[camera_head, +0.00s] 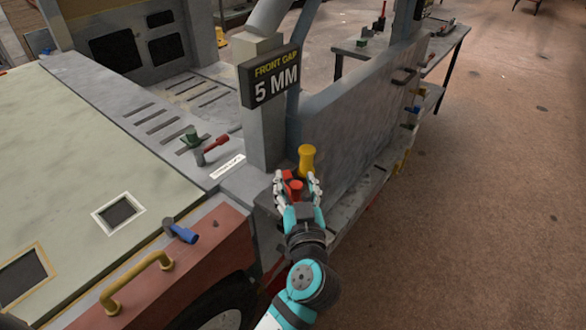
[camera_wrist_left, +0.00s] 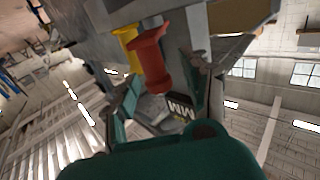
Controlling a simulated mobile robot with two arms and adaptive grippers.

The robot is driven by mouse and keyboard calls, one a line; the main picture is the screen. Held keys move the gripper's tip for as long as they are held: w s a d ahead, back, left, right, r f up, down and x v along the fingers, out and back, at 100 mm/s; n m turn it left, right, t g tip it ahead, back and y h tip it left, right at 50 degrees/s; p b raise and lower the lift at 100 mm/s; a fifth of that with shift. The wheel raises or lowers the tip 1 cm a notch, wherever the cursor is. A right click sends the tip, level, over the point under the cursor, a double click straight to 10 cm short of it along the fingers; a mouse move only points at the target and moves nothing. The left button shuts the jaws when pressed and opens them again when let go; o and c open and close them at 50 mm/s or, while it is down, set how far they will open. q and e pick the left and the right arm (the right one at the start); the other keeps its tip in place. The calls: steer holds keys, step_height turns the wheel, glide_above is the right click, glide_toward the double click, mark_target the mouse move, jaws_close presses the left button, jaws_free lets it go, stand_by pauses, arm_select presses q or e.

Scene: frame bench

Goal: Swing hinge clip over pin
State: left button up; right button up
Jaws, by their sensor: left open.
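A red knob-shaped piece (camera_head: 296,187) sits low at the front post, between the spread fingers of my left gripper (camera_head: 298,184). In the left wrist view the red piece (camera_wrist_left: 152,62) points toward the open fingers (camera_wrist_left: 163,105), with space on both sides of it. A yellow knob-shaped piece (camera_head: 306,160) stands upright just behind the red one; it also shows in the left wrist view (camera_wrist_left: 127,42). I cannot tell which part is the hinge clip and which the pin. My right gripper is not in view.
A "FRONT GAP 5 MM" sign (camera_head: 272,78) is on the post (camera_head: 262,134) above the gripper. A grey door panel (camera_head: 350,120) extends behind right. A red-handled clamp (camera_head: 210,150) and a blue-handled clamp (camera_head: 181,231) sit left. Open floor (camera_head: 490,200) lies right.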

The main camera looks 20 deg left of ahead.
arm_select(q)
steer(key=shift+r, duration=0.1)
steer(key=shift+c, duration=1.2)
jaws_close()
